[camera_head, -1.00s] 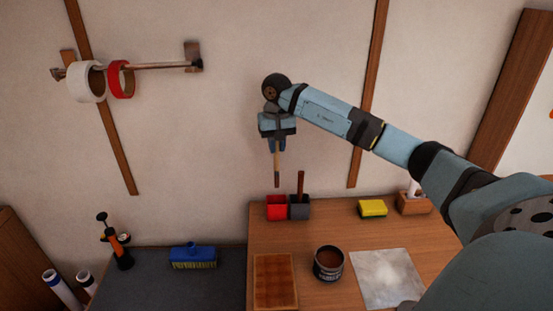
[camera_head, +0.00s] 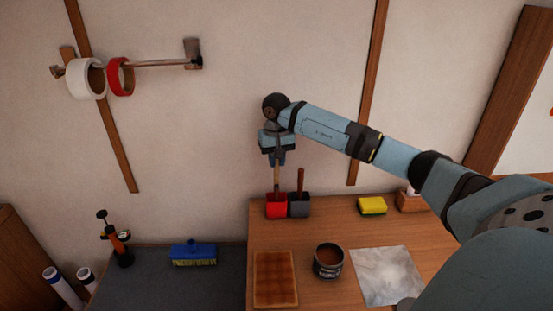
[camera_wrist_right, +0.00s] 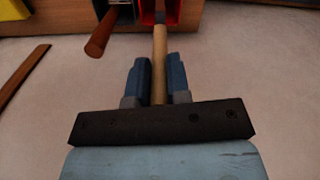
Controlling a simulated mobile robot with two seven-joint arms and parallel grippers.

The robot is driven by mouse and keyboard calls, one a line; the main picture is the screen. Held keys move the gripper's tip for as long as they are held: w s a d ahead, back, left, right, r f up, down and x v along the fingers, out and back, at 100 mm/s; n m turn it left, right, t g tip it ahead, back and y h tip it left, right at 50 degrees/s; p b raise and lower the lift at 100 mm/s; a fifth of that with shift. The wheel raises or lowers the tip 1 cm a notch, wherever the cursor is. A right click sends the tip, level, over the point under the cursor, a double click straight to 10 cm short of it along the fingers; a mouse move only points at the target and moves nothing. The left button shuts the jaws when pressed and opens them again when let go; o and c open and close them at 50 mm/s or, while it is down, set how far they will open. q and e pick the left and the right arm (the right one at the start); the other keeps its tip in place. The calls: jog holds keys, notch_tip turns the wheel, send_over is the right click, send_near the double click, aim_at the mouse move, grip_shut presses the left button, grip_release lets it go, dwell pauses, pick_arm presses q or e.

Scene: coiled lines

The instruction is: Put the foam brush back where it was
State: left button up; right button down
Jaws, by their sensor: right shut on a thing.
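The foam brush (camera_head: 277,180) is a light wooden stick held upright, pointing down. My right gripper (camera_head: 278,160) is shut on its upper part, above the back of the wooden table. The brush's lower end is at the mouth of the red cup (camera_head: 276,211), and its tip is hidden there. In the right wrist view the brush's handle (camera_wrist_right: 160,65) runs from between the fingers (camera_wrist_right: 158,80) to the red cup (camera_wrist_right: 174,12). My left gripper is not in view.
A dark grey cup (camera_head: 299,211) with a brown handle (camera_head: 300,181) stands right beside the red cup. A yellow sponge (camera_head: 372,206), an open can (camera_head: 328,260), a brown block (camera_head: 275,278) and a pale sheet (camera_head: 388,275) lie on the table (camera_head: 352,231).

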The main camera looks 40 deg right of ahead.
jog(key=shift+f, duration=0.25)
jog(key=c, duration=1.1)
grip_release()
jog(key=shift+r, duration=0.25)
notch_tip(320, 180, up, 13)
jog(key=shift+f+b, duration=0.1)
jog(key=shift+b, duration=0.35)
